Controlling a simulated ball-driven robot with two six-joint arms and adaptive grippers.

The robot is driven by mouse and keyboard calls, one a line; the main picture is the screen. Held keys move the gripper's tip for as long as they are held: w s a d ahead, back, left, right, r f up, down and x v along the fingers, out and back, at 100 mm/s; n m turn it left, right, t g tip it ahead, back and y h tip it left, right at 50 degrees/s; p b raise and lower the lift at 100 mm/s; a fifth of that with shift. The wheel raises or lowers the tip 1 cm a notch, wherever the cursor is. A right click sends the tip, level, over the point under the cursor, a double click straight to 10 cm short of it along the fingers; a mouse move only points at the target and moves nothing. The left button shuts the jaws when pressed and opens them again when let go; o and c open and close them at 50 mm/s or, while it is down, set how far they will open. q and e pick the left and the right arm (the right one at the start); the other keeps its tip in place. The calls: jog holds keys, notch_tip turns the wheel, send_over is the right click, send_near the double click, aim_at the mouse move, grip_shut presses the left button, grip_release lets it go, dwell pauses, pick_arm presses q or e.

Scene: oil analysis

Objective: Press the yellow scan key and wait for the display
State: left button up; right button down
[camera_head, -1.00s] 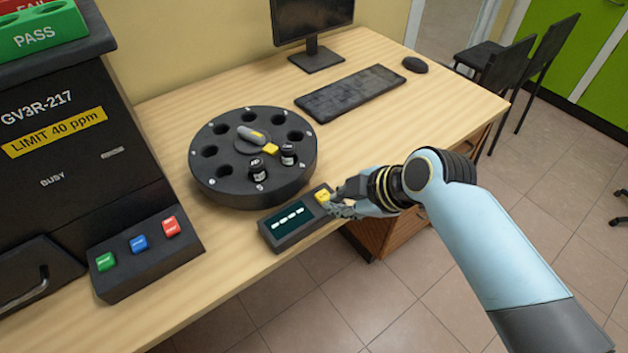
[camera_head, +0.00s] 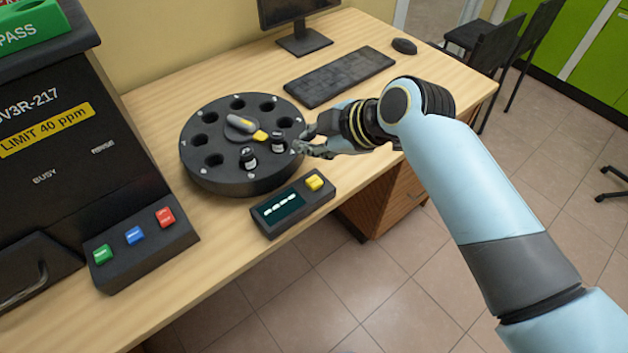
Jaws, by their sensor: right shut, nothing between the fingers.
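The scanner box (camera_head: 267,227) lies near the front edge of the desk. Its yellow key (camera_head: 314,183) is at the right end, uncovered. Its dark display (camera_head: 280,205) shows a row of white dashes. My right gripper (camera_head: 299,147) is shut and empty, above and behind the yellow key, close to the right side of the round black carousel (camera_head: 230,182) and apart from the key. Two small dark vials, one left (camera_head: 248,158) and one right (camera_head: 278,142), stand in the carousel. My left gripper is not in view.
The black analyser (camera_head: 60,150) stands at left, with green, blue and red buttons on its front panel (camera_head: 140,250). A keyboard (camera_head: 340,77), mouse (camera_head: 404,46) and monitor stand (camera_head: 304,42) are at the back. Bare desk lies left of the scanner box.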

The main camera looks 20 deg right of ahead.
jog(key=b, duration=0.6)
send_over(312, 184)
notch_tip(312, 184, down, 7)
jog(key=shift+r, duration=0.1)
jog(key=shift+f+b, duration=0.5)
jog(key=shift+f, duration=0.15)
jog(key=shift+f, duration=0.1)
dwell(0.3)
jog(key=shift+f, duration=0.3)
jog(key=shift+f+b, duration=0.4)
jog(key=shift+f, duration=0.15)
dwell(0.6)
dwell(0.3)
jog(key=shift+r+p, duration=1)
jog(key=shift+p, duration=0.05)
